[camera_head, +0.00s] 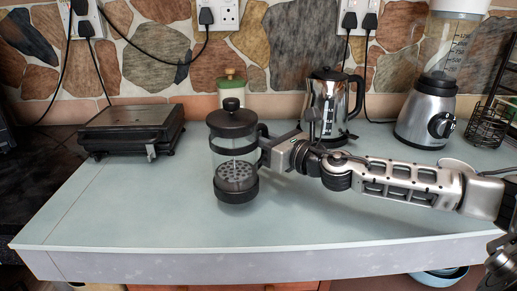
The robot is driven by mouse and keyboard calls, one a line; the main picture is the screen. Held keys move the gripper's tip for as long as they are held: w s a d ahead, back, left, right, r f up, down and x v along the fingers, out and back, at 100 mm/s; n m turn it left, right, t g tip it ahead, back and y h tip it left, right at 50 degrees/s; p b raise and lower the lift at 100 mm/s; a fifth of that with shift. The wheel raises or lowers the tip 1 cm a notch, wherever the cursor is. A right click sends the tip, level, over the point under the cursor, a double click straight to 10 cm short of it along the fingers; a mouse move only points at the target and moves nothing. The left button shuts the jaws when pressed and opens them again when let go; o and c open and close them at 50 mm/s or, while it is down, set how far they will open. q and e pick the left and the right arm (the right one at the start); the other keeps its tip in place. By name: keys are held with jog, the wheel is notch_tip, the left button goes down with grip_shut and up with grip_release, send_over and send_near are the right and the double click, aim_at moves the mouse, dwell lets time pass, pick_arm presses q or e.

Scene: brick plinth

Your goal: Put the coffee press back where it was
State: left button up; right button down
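The coffee press (236,151) has a clear glass body with a black lid, handle and base. It is near the middle of the view, over the pale counter, and looks close to upright. I cannot tell whether its base touches the counter. My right gripper (270,151) comes in from the right and is at the handle side of the press. It appears shut on the handle, though the fingertips are partly hidden behind the handle and glass. My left gripper is not in view.
A shiny metal kettle (325,103) stands behind my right arm, with a blender (428,112) and a wire rack (486,124) farther right. A green-and-white container (231,88) is behind the press. A black grill (131,130) sits left. The counter's (130,205) front left is clear.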

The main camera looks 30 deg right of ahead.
jog(key=f, duration=0.1)
jog(key=f+b, duration=0.1)
jog(key=f, duration=0.1)
jog(key=shift+w+a, duration=0.1)
jog(key=shift+w, duration=0.2)
jog(key=shift+f, duration=0.3)
jog(key=shift+r, duration=0.1)
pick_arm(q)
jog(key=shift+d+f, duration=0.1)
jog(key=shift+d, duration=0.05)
pick_arm(e)
jog(key=c, duration=1.4)
grip_release()
jog(key=shift+f, duration=0.2)
